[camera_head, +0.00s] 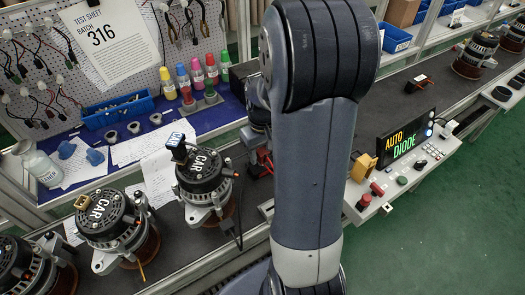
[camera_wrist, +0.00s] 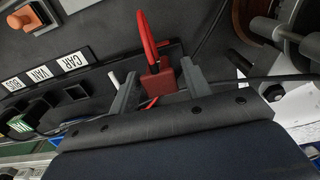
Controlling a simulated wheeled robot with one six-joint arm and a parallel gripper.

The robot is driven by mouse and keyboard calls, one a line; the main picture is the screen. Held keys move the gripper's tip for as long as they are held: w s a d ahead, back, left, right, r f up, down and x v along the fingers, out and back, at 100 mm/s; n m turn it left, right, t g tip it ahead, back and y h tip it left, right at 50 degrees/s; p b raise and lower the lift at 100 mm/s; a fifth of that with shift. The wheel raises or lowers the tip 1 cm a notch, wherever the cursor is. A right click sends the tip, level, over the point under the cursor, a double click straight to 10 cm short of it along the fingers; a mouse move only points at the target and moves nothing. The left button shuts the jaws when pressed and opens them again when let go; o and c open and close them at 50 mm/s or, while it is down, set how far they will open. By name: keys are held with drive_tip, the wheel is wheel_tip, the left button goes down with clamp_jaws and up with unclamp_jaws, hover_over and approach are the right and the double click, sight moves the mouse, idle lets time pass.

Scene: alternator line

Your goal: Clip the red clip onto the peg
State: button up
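The red clip (camera_wrist: 158,82) is a red block with a curved red upper part, between the two grey fingers of my gripper (camera_wrist: 157,68) in the wrist view. Dark gaps show between the block and both fingers, so my gripper looks open around it. In the head view, a red piece (camera_head: 263,160), likely the clip, shows beside my arm, which hides my gripper. The middle alternator (camera_head: 205,185), marked CAR, stands left of my arm. An alternator edge (camera_wrist: 270,30) shows at the wrist view's upper right. I cannot make out the peg.
A dark rack (camera_wrist: 70,88) labelled CAR, VAN and BUS lies left of my gripper. Black cables run close by. A control panel (camera_head: 400,165) with a lit AUTO DIODE display (camera_head: 406,138) stands right of my arm. More alternators (camera_head: 115,220) stand at left. Colored bottles (camera_head: 197,72) stand behind.

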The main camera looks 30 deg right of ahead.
sight(262, 151)
drive_tip(key=shift+o, duration=1)
wheel_tip(262, 151, up, 11)
drive_tip(key=shift+f, duration=0.15)
wheel_tip(262, 151, down, 11)
drive_tip(key=shift+r, duration=0.1)
drive_tip(key=shift+r+p, duration=0.3)
drive_tip(key=shift+r, duration=0.15)
